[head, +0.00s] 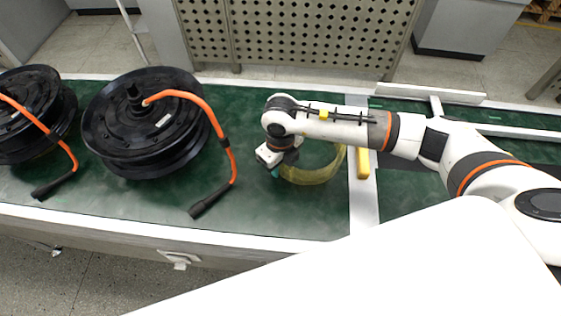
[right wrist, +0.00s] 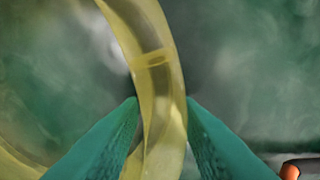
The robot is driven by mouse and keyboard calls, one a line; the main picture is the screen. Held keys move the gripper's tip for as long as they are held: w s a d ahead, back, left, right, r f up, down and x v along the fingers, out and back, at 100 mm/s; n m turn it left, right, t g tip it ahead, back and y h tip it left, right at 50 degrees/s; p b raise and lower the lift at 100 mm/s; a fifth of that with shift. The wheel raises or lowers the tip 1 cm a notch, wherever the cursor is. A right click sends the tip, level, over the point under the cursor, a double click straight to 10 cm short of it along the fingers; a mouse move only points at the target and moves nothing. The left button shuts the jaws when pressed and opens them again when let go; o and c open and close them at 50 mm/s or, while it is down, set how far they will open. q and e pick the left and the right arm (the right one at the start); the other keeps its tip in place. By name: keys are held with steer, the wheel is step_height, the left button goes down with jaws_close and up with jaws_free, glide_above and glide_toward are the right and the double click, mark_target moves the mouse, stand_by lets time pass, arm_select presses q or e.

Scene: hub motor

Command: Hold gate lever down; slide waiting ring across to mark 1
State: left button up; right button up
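The waiting ring, a translucent yellow band (head: 325,174), rests on the green belt left of a white cross strip. My right gripper (head: 276,172) points down at the ring's left side. In the right wrist view, its teal fingers (right wrist: 162,100) stand on either side of the ring wall (right wrist: 153,60) and appear to touch it on both sides. The fingers are partly closed, with the wall filling the gap. A yellow bar (head: 363,162), perhaps the gate lever, lies by the white strip. My left gripper is not in view. My right arm hides part of the ring and strip.
Two black hub motors (head: 140,135) (head: 25,120) with orange cables stand on the belt to the left. One cable's black plug (head: 210,200) lies left of the ring. The white cross strip (head: 362,205) divides the belt. A perforated metal panel (head: 300,30) stands behind.

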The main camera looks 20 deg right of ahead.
jaws_close()
steer(key=shift+r, duration=0.35)
